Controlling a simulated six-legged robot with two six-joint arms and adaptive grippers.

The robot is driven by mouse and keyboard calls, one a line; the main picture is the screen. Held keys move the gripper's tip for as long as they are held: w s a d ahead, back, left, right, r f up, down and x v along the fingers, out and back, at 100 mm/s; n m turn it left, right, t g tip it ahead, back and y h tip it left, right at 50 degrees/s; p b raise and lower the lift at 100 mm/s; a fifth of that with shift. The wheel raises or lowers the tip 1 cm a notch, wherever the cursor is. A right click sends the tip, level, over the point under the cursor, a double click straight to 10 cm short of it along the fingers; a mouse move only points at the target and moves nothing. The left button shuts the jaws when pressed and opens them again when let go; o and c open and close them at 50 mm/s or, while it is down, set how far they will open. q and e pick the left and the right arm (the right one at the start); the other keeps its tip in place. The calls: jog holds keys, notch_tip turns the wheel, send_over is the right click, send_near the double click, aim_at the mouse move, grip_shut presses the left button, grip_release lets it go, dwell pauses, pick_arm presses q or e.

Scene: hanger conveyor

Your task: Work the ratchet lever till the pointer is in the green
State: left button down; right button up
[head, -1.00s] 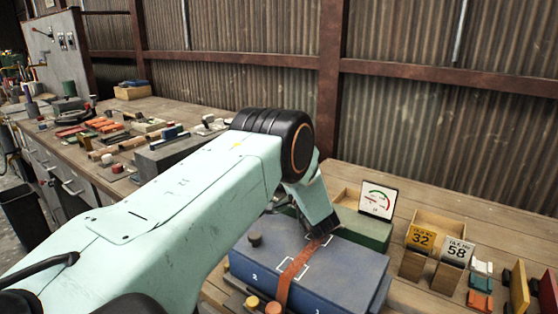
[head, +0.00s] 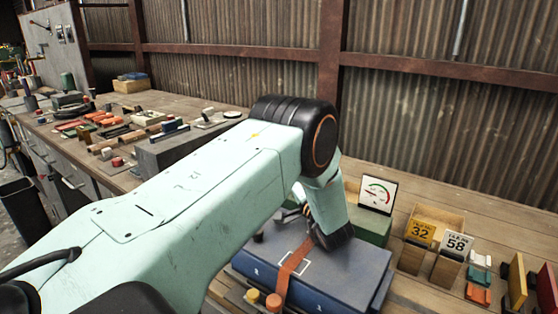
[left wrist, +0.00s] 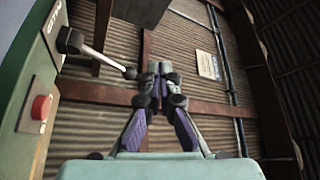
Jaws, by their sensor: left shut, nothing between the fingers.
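In the left wrist view, a grey lever (left wrist: 103,58) with a dark pivot and a small dark end knob sticks out from a green and grey housing (left wrist: 38,75). My left gripper (left wrist: 160,68) is shut and empty, its fingertips just right of the lever's knob; I cannot tell if they touch. My arm hides the fingers in the head view.
An orange strap (head: 292,264) crosses a blue case (head: 345,270) under my left wrist. A red button (left wrist: 41,107) is on the housing. Tools crowd the back-left bench.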

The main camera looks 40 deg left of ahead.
pick_arm(q)
jog(key=r+v, duration=0.2)
jog(key=v, duration=0.7)
jog(key=shift+d, duration=0.45)
jog(key=shift+r, duration=0.1)
dwell(0.6)
